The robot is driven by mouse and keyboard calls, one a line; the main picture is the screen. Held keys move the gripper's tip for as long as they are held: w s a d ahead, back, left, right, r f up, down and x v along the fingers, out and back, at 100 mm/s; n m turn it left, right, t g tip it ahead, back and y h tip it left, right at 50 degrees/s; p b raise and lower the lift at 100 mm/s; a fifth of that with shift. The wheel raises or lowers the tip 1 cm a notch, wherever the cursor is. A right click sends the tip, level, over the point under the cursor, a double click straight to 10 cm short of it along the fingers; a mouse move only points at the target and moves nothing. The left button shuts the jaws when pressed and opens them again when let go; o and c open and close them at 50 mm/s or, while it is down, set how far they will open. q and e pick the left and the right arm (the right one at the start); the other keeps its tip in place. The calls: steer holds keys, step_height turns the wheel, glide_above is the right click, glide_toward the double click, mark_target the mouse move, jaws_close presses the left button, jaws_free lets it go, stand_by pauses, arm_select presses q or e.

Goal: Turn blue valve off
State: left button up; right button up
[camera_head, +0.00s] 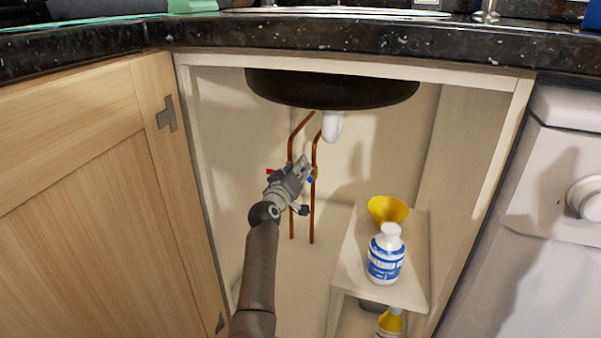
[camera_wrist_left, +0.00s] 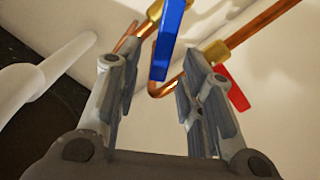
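The blue valve (camera_head: 310,180) sits on a copper pipe inside the cabinet under the sink. In the head view my left gripper (camera_head: 301,168) covers part of it. In the left wrist view the long blue handle (camera_wrist_left: 172,38) hangs between and just beyond the fingertips of my left gripper (camera_wrist_left: 160,65). The fingers are apart, with a gap on each side of the handle, so the gripper is open. The valve's brass body shows at the top of that view. My right gripper is not in view.
A red valve handle (camera_head: 269,171) is just left of the gripper; it also shows beside the right finger in the wrist view (camera_wrist_left: 232,88). A shelf (camera_head: 347,268) at right bears a yellow funnel (camera_head: 388,208) and a white-blue bottle (camera_head: 385,258). The cabinet door (camera_head: 100,200) stands open at left.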

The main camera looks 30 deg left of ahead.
arm_select(q)
steer(key=shift+b+x, duration=0.45)
steer(key=shift+x, duration=0.75)
jaws_close()
